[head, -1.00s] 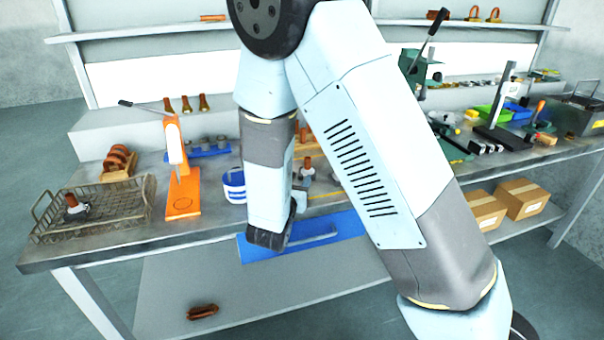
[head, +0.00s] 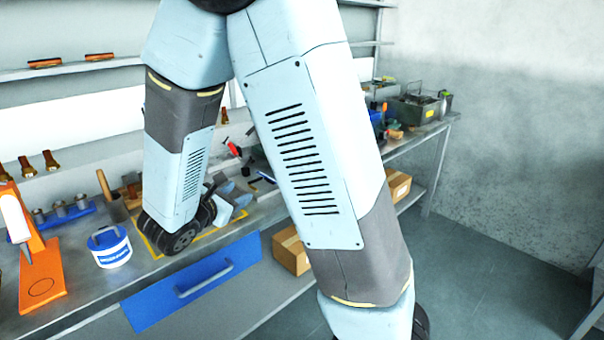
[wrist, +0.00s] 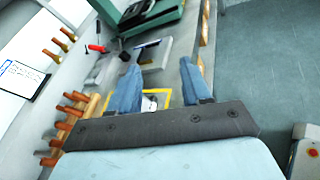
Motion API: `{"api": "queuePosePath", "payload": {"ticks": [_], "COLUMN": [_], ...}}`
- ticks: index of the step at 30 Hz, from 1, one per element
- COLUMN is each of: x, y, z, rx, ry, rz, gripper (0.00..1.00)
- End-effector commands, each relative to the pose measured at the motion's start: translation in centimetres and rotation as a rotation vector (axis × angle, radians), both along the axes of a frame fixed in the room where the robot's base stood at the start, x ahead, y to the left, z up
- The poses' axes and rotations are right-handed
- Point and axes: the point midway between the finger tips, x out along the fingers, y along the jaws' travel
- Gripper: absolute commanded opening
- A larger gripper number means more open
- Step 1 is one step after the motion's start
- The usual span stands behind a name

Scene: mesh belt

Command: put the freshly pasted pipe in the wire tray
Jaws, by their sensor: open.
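My gripper (wrist: 160,84) is open in the wrist view, its two blue-grey fingers apart above the bench. A small whitish thing (wrist: 149,103) shows between the finger bases, partly hidden by the palm; I cannot tell whether it is the pasted pipe. A yellow outlined square (wrist: 166,98) lies on the bench there. In the head view my gripper (head: 232,203) is low over the bench by the yellow outline, mostly hidden by my arm. The wire tray is in neither current view. No pipe can be made out for certain.
A white tub with blue bands (head: 110,250) stands left of my wrist. An orange stand (head: 40,280) is farther left. A blue drawer front (head: 195,285) is below the bench edge. Wooden-handled tools (wrist: 75,112) and a green machine (wrist: 150,14) show in the wrist view.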

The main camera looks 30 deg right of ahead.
Motion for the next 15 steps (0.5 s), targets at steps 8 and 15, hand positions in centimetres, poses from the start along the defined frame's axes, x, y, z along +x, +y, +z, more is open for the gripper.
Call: {"api": "queuePosePath", "payload": {"ticks": [8, 15], "x": [-5.4, -10.6], "y": [-7.6, -10.8], "z": [3.3, 5.0], "rx": [0.349, 0.677], "ry": [-0.075, -0.169], "rz": [-0.384, -0.672], "gripper": [0.48, 0.48]}}
